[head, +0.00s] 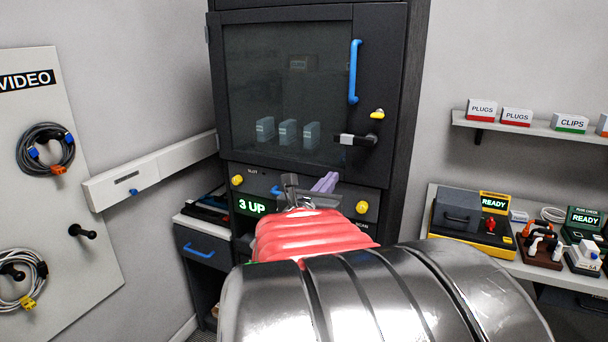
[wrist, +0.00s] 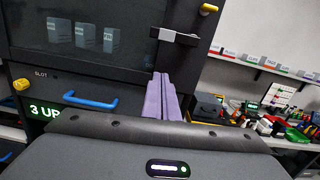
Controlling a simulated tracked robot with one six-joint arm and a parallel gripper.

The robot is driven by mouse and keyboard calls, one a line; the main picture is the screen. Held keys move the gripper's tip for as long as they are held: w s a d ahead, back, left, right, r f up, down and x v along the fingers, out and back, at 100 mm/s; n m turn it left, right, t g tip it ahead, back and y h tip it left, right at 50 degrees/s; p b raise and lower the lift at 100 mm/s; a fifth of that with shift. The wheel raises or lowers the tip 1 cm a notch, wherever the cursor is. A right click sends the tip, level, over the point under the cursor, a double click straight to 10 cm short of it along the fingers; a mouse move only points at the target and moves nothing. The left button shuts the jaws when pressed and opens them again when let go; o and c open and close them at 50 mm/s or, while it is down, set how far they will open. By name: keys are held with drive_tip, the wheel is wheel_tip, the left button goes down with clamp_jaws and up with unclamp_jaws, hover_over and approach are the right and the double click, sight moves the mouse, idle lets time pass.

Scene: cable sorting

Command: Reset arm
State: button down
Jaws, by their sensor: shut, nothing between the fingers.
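My gripper (head: 308,187) is in front of the dark cabinet (head: 393,90), at the height of its lower drawer panel. Its fingers are shut and hold nothing. In the wrist view a purple finger part (wrist: 163,98) points up at the cabinet front. My red wrist and shiny dark arm fill the lower middle of the head view and hide part of the drawer front. The cabinet's glass door is closed, with a blue handle (head: 354,72) and a black latch (head: 356,140). A green "3 UP" sign (head: 252,207) is lit below.
A white board (head: 75,215) with coiled cables (head: 45,150) stands at left. A shelf (head: 540,128) holds label blocks at right. Below it, a bench (head: 445,237) carries a yellow-black device (head: 470,222) and plugs (head: 541,245). A side drawer (head: 200,250) stands left of the cabinet.

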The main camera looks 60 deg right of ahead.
drive_tip(key=shift+s+a, duration=0.15)
drive_tip(key=shift+a, duration=0.55)
drive_tip(key=shift+n, duration=0.3)
